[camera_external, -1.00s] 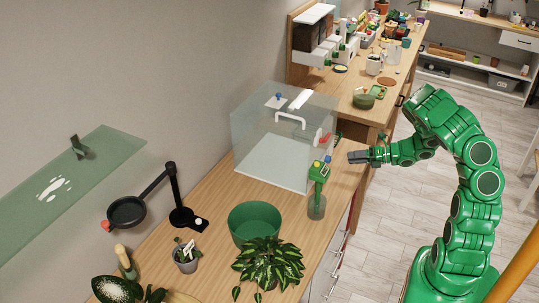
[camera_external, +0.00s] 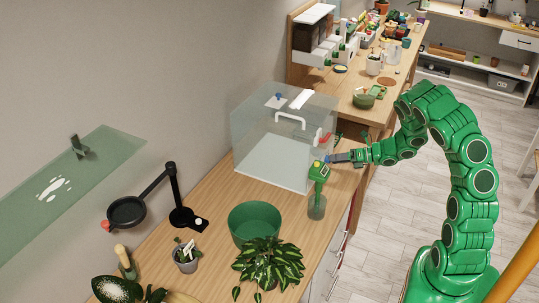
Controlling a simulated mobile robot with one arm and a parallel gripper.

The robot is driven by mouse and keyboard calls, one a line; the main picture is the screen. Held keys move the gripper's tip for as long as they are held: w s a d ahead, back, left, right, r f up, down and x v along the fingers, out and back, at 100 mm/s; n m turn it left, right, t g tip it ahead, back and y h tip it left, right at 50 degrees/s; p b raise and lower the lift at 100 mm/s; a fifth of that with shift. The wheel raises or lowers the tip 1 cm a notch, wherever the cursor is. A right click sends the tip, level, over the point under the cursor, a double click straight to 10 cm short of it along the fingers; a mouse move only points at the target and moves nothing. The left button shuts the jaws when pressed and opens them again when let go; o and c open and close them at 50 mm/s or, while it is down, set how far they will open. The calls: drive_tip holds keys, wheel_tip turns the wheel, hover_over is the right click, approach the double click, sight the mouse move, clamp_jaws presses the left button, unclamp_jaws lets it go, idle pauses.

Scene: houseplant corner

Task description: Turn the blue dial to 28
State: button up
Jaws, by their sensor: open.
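A green device (camera_external: 319,171) with a small screen stands upright in a clear greenish holder (camera_external: 316,208) near the counter's right edge. A small blue knob (camera_external: 328,159) shows at its upper right; I take this as the blue dial. Its markings are too small to read. My gripper (camera_external: 335,158) is open, with its fingertips at or very near the blue knob. Whether they touch it or straddle it cannot be told. Another small blue piece (camera_external: 279,97) sits on top of the clear box (camera_external: 262,135).
The clear box with a white handle (camera_external: 291,119) stands just behind the device, with a red part (camera_external: 325,139) at its right. A green bowl (camera_external: 254,224) and a leafy plant (camera_external: 268,262) stand in front. Floor on the right is open.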

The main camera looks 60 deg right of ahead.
drive_tip(key=shift+w+a+f, duration=0.1)
drive_tip(key=shift+w, duration=0.3)
clamp_jaws()
drive_tip(key=shift+f+m, duration=0.1)
drive_tip(key=shift+m, duration=0.2)
drive_tip(key=shift+d+f+m+t+y, duration=0.15)
drive_tip(key=shift+m+t+y, duration=0.55)
drive_tip(key=shift+m, duration=0.8)
unclamp_jaws()
